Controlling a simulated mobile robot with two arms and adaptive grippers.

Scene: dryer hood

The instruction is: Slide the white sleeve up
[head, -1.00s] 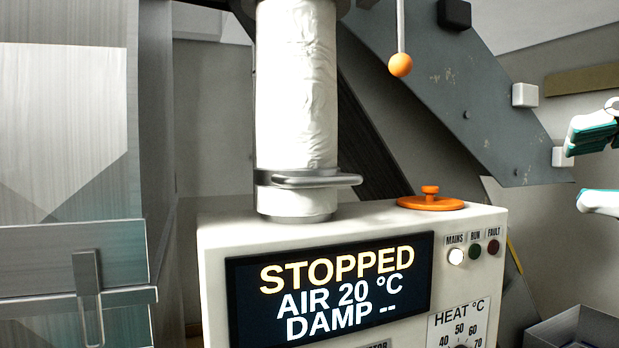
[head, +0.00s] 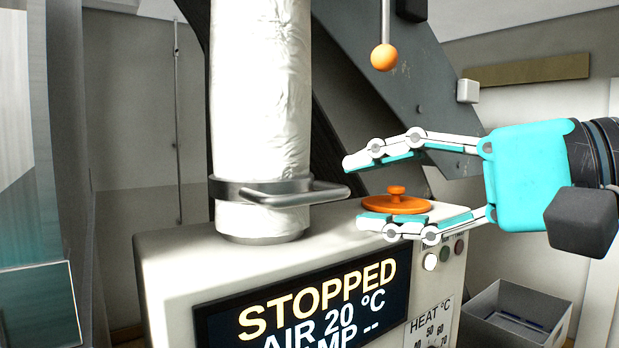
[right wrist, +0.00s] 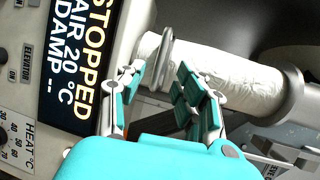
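The white sleeve (head: 260,95) is a wrinkled upright tube standing on top of the dryer cabinet. A metal band with a looped handle (head: 295,192) goes round it near its lower end. My right gripper (head: 352,190) is open, just right of the handle, with one finger above and one below the handle's height. In the right wrist view the handle (right wrist: 164,60) shows between the open fingers (right wrist: 155,88), and the sleeve (right wrist: 220,78) runs off behind them. I cannot tell whether a finger touches it. My left gripper is not in view.
The cabinet display (head: 300,305) reads STOPPED. An orange knobbed lid (head: 397,203) sits on the cabinet top, behind my right fingers. An orange ball on a rod (head: 384,57) hangs above. A grey bin (head: 515,315) stands at the lower right.

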